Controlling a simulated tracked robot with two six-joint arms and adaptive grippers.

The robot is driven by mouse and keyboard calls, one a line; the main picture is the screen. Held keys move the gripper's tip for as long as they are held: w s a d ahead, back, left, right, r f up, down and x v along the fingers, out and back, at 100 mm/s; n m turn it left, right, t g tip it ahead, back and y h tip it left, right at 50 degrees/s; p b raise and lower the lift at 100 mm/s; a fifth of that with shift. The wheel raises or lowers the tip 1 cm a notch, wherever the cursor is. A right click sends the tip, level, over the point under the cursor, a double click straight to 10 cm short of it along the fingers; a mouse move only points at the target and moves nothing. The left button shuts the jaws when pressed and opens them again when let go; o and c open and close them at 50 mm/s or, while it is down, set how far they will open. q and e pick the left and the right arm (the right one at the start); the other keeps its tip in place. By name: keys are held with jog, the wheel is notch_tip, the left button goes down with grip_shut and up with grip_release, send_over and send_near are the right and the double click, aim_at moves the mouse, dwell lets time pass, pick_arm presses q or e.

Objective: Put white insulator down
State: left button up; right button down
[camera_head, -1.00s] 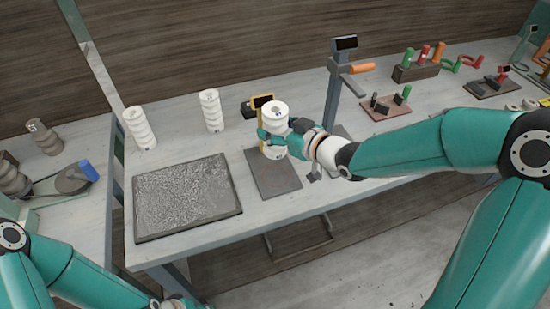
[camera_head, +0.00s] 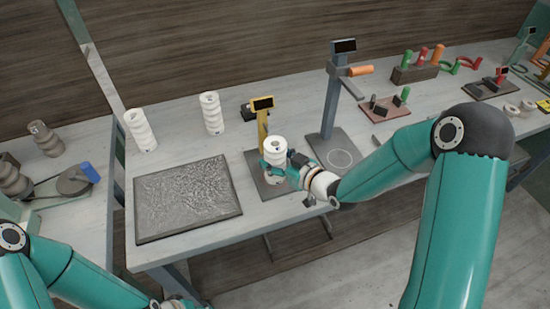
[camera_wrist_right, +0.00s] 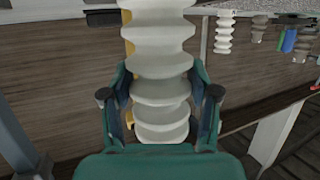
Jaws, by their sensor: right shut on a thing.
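A white ribbed insulator (camera_head: 275,146) stands upright in my right gripper (camera_head: 274,167), over the dark base plate of the yellow gauge (camera_head: 263,124). The gripper is shut around its ribs. I cannot tell whether its lower end touches the plate. In the right wrist view the insulator (camera_wrist_right: 160,65) runs between the two fingers of the gripper (camera_wrist_right: 160,95), with a strip of yellow behind it. My left gripper (camera_head: 180,303) is at the bottom edge of the head view, cut off, with its fingers unclear.
Two more white insulators (camera_head: 140,130) (camera_head: 211,113) stand at the back left of the table. A dark textured tray (camera_head: 188,198) lies to the left. A grey post stand with an orange handle (camera_head: 338,100) stands close on the right. Brown insulators (camera_head: 46,139) are at far left.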

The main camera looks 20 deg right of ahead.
aim_at(284, 163)
jog(key=c, duration=0.7)
grip_release()
jog(key=shift+f, duration=0.15)
jog(key=o, duration=0.4)
jog(key=shift+o, duration=0.2)
jog(key=shift+r, duration=0.2)
jog(key=b+v, duration=0.2)
jog(key=v, duration=0.5)
jog(key=shift+s+d, duration=0.3)
jog(key=shift+b+v, duration=2.05)
jog(key=shift+b, duration=1.5)
jog(key=shift+a+r, duration=0.1)
jog(key=shift+r, duration=0.05)
